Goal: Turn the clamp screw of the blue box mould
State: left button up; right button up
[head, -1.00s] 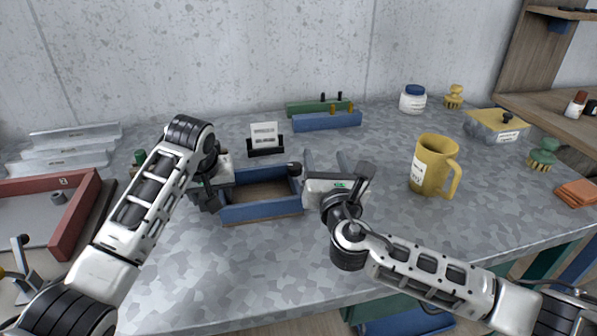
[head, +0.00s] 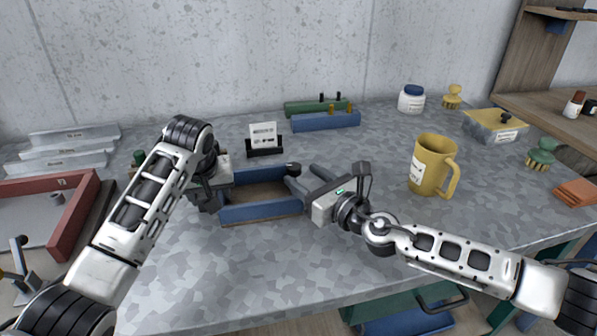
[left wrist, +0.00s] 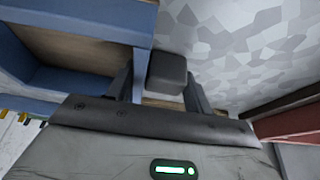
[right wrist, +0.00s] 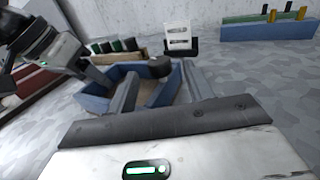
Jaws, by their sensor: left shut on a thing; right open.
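The blue box mould (head: 262,212) lies on the grey table, open at the top, with a tan floor inside. Its clamp screw shows as a dark round knob (head: 294,168) at the far right corner; it also shows in the right wrist view (right wrist: 159,67). My left gripper (head: 212,188) is at the mould's left end. The knob appears between and beyond the fingertips.
A card stand (head: 264,140) stands behind the mould. Blue and green blocks with pegs (head: 325,121) lie farther back. A yellow jug (head: 430,164) stands to the right. A red-framed tray (head: 75,222) is at the left. The front of the table is clear.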

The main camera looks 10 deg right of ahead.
aim_at(294, 173)
jog(key=shift+x, duration=1.5)
jog(key=c, duration=1)
jog(key=shift+a, duration=0.1)
jog(key=shift+r+m+t+h, duration=0.1)
jog(key=shift+m+t+h, duration=0.3)
jog(key=shift+h, duration=0.1)
jog(key=m+h, duration=0.1)
jog(key=m+t+h, duration=0.1)
jog(key=h, duration=0.1)
jog(key=m+h, duration=0.1)
jog(key=h, duration=0.1)
jog(key=shift+s+a+m, duration=0.1)
jog(key=shift+a+m, duration=0.2)
jog(key=shift+a, duration=0.05)
jog(key=shift+a+m+h, duration=0.1)
jog(key=shift+m+h, duration=0.7)
jog(key=shift+h, duration=0.6)
jog(key=shift+m+h, duration=0.8)
jog(key=shift+h, duration=0.6)
